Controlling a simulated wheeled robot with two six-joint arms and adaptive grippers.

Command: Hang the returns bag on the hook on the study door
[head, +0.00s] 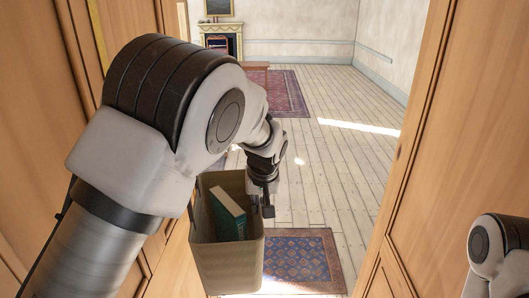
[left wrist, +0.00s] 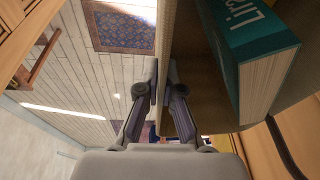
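The returns bag (head: 226,262) is a tan, open-topped bag, hanging in front of me in the doorway. A teal book (head: 228,214) stands inside it. My left gripper (head: 262,207) is at the bag's right rim. In the left wrist view, the fingers of my left gripper (left wrist: 157,88) close on both sides of the bag's wall (left wrist: 184,50), and the teal book (left wrist: 248,45) is to the right of them. Wooden panelling, perhaps the study door (head: 410,190), is on the right. I cannot make out a hook. My right gripper is out of view.
A wooden panel (head: 30,120) stands close on the left, partly behind my left arm. Beyond the opening are a plank floor (head: 335,180), a patterned blue rug (head: 303,258), a red rug (head: 285,95) and a fireplace (head: 222,35). The floor between the rugs is clear.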

